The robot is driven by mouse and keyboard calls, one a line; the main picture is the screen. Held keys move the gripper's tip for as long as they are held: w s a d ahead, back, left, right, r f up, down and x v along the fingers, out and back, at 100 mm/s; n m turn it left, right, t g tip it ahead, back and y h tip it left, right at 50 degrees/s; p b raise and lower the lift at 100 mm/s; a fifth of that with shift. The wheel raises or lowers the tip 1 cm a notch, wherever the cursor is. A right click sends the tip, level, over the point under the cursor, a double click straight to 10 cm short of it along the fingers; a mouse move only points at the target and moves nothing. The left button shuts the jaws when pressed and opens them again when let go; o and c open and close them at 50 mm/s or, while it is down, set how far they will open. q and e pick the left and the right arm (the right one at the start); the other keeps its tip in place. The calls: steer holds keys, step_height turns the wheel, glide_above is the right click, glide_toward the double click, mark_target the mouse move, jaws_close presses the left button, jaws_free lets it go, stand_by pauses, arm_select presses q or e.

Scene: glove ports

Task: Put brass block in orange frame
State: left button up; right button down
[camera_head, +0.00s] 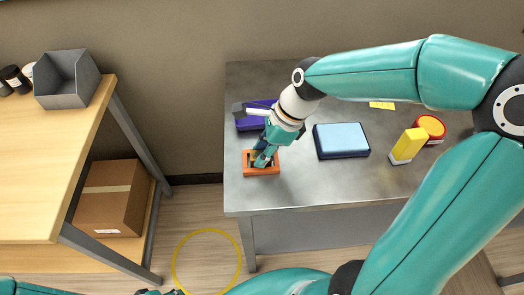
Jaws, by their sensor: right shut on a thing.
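The orange frame (248,171) lies near the left edge of the grey metal table. My right gripper (262,161) points down into the frame's opening from above, its arm coming in from the right. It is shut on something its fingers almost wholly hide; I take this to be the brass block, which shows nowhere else. I cannot tell whether the block touches the frame's floor. Only a dark scrap of what may be my left gripper shows at the bottom edge, so its jaws cannot be read.
A dark blue tray (243,125) lies just behind the frame. A light-blue-topped box (341,139) is to its right. A yellow-and-white block (407,147) and a red round container (433,126) stand further right. The grey table (290,190) is bare in front.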

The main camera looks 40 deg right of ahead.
steer(key=shift+s+f, duration=0.2)
steer(key=shift+f, duration=0.2)
steer(key=c, duration=1)
jaws_free()
steer(key=shift+s+a+f, duration=0.1)
steer(key=shift+f, duration=0.05)
steer(key=shift+o, duration=0.8)
steer(key=shift+w+f, duration=0.15)
steer(key=shift+w, duration=0.05)
steer(key=shift+r, duration=0.3)
steer(key=p+v, duration=0.1)
steer(key=v, duration=1.2)
steer(key=shift+w+p, duration=0.35)
steer(key=shift+p, duration=0.05)
